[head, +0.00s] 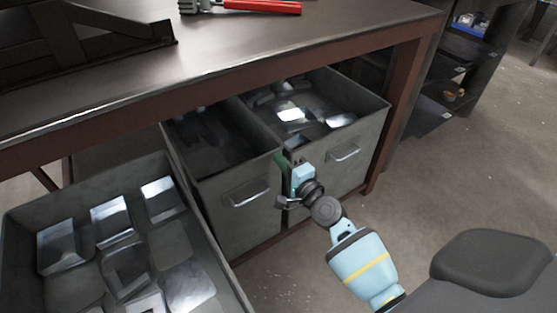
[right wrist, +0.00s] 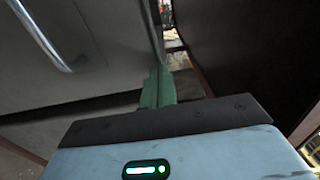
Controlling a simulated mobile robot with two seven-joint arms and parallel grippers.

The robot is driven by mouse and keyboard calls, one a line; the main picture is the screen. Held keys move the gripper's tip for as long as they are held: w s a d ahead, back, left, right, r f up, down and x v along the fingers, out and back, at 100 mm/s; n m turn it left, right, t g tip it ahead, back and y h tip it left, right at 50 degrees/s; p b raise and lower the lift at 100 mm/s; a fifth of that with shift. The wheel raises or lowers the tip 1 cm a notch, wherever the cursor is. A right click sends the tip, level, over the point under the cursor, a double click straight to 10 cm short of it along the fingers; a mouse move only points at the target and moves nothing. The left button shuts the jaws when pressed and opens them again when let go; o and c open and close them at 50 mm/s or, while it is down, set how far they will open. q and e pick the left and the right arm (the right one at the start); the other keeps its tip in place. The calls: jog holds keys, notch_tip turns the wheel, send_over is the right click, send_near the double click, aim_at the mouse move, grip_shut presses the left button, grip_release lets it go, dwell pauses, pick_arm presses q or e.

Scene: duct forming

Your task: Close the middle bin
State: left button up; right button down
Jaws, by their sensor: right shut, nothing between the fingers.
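The middle bin (head: 235,222) is a grey metal bin with a bar handle (head: 246,193) on its front, under the workbench. It stands partly out past the bench edge, and its dark inside shows. My right gripper (head: 281,161) is at the upper right corner of its front, by the gap to the right bin. In the right wrist view, the green fingers (right wrist: 158,88) are together and empty, close to the edge of a grey bin face (right wrist: 90,70) with a handle. Whether they touch it I cannot tell. My left gripper is not in view.
The left bin (head: 228,283) is pulled far out and holds several metal pieces. The right bin (head: 362,160) also holds metal parts and sits under the workbench (head: 270,45). A dark seat-like shape (head: 495,260) is at lower right. Floor is clear on the right.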

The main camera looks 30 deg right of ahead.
aim_at(273, 152)
jog(key=shift+w, duration=0.6)
jog(key=shift+w, duration=0.1)
jog(key=shift+w, duration=0.35)
jog(key=w+b, duration=0.1)
jog(key=w, duration=0.2)
jog(key=shift+w+a, duration=0.1)
jog(key=shift+w, duration=0.2)
jog(key=shift+w+r, duration=0.1)
jog(key=shift+w, duration=0.05)
jog(key=shift+r, duration=0.2)
